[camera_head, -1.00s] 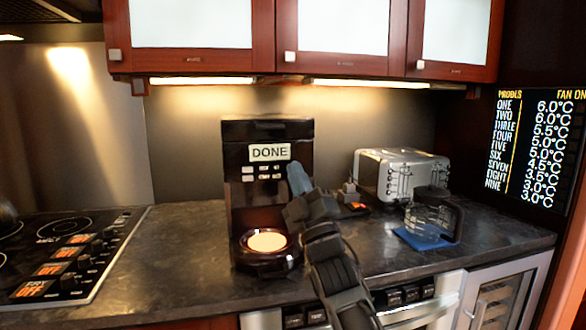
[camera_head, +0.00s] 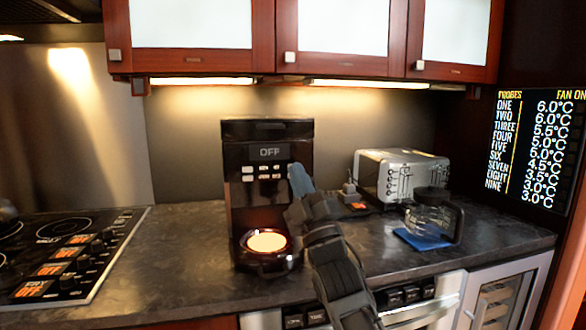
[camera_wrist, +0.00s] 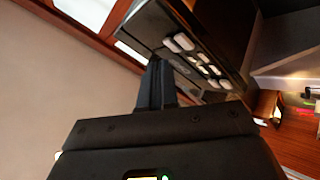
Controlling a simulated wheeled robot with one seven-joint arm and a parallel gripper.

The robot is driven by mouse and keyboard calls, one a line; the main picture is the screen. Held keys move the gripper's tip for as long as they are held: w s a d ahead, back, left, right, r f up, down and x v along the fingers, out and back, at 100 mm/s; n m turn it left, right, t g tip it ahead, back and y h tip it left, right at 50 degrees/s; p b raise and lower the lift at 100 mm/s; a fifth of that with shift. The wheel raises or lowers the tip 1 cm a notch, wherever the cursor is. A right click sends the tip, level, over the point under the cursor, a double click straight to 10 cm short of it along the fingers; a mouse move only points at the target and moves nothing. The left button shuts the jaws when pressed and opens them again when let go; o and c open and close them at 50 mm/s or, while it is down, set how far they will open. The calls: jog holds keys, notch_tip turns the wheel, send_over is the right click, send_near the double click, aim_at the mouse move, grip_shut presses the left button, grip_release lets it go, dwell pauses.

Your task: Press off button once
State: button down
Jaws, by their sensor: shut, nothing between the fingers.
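The black coffee machine (camera_head: 240,200) stands on the counter, and its small display (camera_head: 269,152) reads OFF. Two rows of pale buttons (camera_head: 262,173) lie below the display; they also show in the wrist view (camera_wrist: 200,60), tilted. The button labels are too small to read. My gripper (camera_head: 296,168) is shut and empty, at the right side of the button panel. In the wrist view its closed fingers (camera_wrist: 155,68) point at the panel near the display. I cannot tell whether the fingertips touch it; they hide part of the panel there.
A glass carafe (camera_head: 430,217) stands on a blue mat (camera_head: 411,241) at the right. A silver toaster (camera_head: 385,174) is behind it. A stove (camera_head: 62,256) is at the left. The counter (camera_head: 180,245) between stove and coffee machine is clear.

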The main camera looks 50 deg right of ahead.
jog(key=shift+s+a+b, duration=0.25)
jog(key=shift+s+a, duration=0.45)
jog(key=shift+s, duration=0.35)
jog(key=shift+s+a+b, duration=0.25)
jog(key=shift+s+a, duration=0.45)
jog(key=shift+s, duration=0.3)
jog(key=s+a+f+m+g+y, duration=0.2)
jog(key=s+a+f+y, duration=0.1)
jog(key=s+a+f, duration=0.55)
jog(key=s+a+f+m+g+y, duration=0.25)
jog(key=s+a+f, duration=0.35)
jog(key=f, duration=0.6)
jog(key=s+a+f+m+g+y, duration=0.1)
jog(key=s+a+f+g+y, duration=0.1)
jog(key=s, duration=0.8)
jog(key=s+a+f+m+g+y, duration=0.2)
jog(key=s+a, duration=0.3)
jog(key=s, duration=0.6)
jog(key=shift+f+g+y, duration=0.35)
jog(key=shift+f+g, duration=0.5)
